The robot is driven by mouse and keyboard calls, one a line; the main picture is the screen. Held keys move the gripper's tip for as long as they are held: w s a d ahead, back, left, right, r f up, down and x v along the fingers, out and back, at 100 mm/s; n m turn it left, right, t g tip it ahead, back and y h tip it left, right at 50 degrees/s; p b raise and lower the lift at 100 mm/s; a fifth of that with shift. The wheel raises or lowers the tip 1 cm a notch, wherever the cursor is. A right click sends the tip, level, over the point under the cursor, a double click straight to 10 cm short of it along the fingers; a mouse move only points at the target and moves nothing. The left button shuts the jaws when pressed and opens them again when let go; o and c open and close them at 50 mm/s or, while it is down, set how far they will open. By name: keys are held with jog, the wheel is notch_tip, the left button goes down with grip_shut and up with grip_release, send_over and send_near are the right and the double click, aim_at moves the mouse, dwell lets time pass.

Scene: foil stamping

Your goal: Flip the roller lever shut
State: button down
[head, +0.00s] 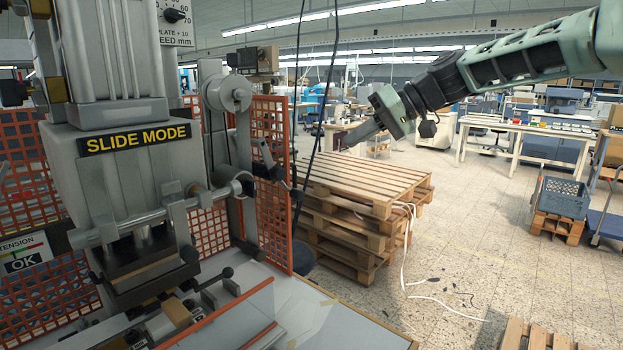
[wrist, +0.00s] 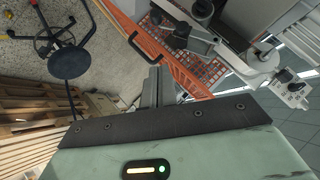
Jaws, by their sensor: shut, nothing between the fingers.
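The grey stamping machine (head: 130,180) with a "SLIDE MODE" label fills the left of the head view. A grey roller or reel (head: 228,93) sits on its right side. Below it, a dark lever-like part (head: 266,160) stands tilted beside the orange guard; I cannot tell for sure that it is the roller lever, or whether it is open or shut. My gripper (head: 352,140) is in the air to the right of it, clearly apart. Its fingers, also in the wrist view (wrist: 158,86), are together and empty. The machine's roller side (wrist: 200,20) shows at the top there.
An orange mesh guard (head: 270,130) stands at the machine's right side. Stacked wooden pallets (head: 350,205) lie below my gripper. Black cables (head: 320,110) hang between gripper and machine. A stool (wrist: 65,45) shows in the wrist view.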

jog(key=a+f+p, duration=0.5)
jog(key=a+f, duration=0.4)
jog(key=shift+w+a, duration=0.2)
jog(key=shift+a, duration=0.05)
